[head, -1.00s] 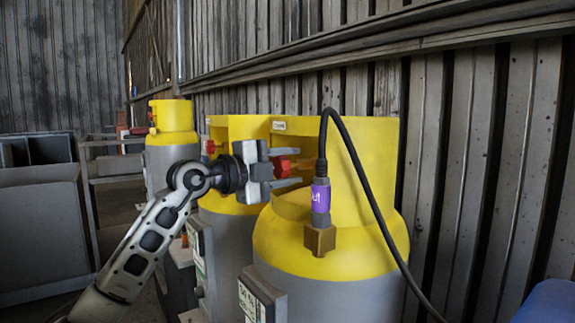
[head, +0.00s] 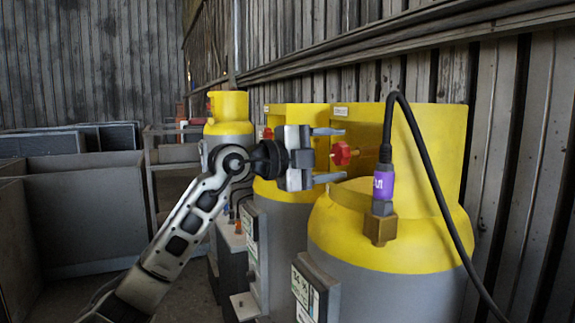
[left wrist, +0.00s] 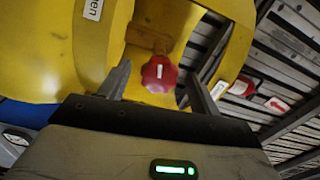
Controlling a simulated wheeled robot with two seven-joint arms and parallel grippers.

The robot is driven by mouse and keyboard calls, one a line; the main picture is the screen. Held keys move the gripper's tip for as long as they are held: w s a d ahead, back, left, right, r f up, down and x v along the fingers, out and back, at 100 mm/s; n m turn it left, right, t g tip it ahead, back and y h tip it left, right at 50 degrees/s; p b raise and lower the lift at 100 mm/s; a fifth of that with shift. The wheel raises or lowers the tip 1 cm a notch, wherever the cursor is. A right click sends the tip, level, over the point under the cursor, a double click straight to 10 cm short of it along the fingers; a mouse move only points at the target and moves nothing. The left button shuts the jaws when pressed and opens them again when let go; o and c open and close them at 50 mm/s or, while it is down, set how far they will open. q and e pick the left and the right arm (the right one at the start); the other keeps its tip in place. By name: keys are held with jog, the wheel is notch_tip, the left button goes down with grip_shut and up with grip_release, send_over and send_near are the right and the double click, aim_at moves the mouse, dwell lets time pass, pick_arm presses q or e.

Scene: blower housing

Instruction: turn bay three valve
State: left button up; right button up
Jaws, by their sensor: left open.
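A red valve knob (head: 342,153) sits on the yellow collar of the nearest grey-and-yellow cylinder (head: 385,245). It also shows in the left wrist view (left wrist: 159,73), with a small white mark on its face and a brass-coloured stem behind it. My left gripper (head: 329,155) is open, its two fingers pointing at the knob from the left. In the left wrist view the fingers (left wrist: 158,88) stand to either side of the knob, which looks just beyond the tips. I cannot tell whether they touch it. My right gripper is not in view.
A black cable (head: 427,175) rises from a purple-sleeved connector (head: 383,186) on a brass block (head: 380,229) to the right of the knob. Further cylinders (head: 229,112) stand behind. A corrugated wall (head: 520,150) runs along the right. Grey bins (head: 85,210) stand at left.

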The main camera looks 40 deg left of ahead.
pick_arm(q)
jog(key=b+v, duration=0.5)
jog(key=v, duration=0.7)
jog(key=shift+s, duration=0.25)
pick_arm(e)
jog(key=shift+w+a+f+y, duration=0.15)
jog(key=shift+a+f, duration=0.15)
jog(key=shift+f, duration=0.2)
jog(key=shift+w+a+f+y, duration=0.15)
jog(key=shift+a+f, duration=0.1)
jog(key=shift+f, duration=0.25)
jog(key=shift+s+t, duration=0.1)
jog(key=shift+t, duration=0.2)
